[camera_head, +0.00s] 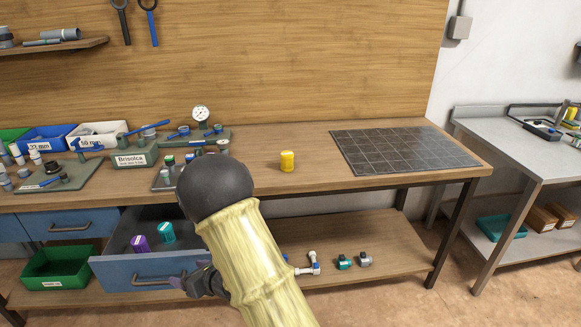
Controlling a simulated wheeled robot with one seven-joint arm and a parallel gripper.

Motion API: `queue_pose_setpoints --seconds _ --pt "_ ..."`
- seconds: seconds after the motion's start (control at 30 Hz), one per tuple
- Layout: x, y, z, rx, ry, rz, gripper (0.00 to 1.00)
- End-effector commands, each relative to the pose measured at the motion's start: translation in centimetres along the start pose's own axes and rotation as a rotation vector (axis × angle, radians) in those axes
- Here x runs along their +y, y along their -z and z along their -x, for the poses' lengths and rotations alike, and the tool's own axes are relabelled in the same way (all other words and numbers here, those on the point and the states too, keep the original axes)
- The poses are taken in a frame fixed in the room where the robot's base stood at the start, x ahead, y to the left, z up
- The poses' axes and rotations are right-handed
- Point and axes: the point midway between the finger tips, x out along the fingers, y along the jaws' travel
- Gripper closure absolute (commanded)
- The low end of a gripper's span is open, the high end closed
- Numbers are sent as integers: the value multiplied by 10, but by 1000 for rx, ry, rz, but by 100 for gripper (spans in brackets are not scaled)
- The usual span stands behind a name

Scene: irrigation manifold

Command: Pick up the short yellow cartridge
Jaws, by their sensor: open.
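A short yellow cartridge (287,161) stands upright on the wooden workbench (300,188), right of the middle fittings and left of the dark grid mat. My gripper (195,282) is low in front of the bench, close to the front of the open blue drawer (110,268) and its handle (150,281). It is well below and left of the yellow cartridge, apart from it. Its jaws are open; they are small and partly hidden by my arm. I cannot tell whether they touch the handle.
A purple cartridge (140,244) and a teal cartridge (167,232) stand in the drawer. A grid mat (400,150) covers the bench's right part. Fittings and a gauge (201,114) crowd its left. Bench space around the yellow cartridge is clear. A green crate (56,270) sits below left.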

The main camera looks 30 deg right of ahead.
Motion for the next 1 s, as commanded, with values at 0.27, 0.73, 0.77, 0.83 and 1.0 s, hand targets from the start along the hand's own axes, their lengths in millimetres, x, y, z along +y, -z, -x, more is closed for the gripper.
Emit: queue_pose_setpoints --seconds 0.27,0.73,0.77,0.83,1.0 --pt "-13 4 8 40 71 -222 31" --pt "-40 19 38 88 283 -826 31" --pt "-42 21 42 88 308 -894 31" --pt "-48 27 52 82 372 -1059 31" --pt "-56 42 80 44 534 -1467 31"
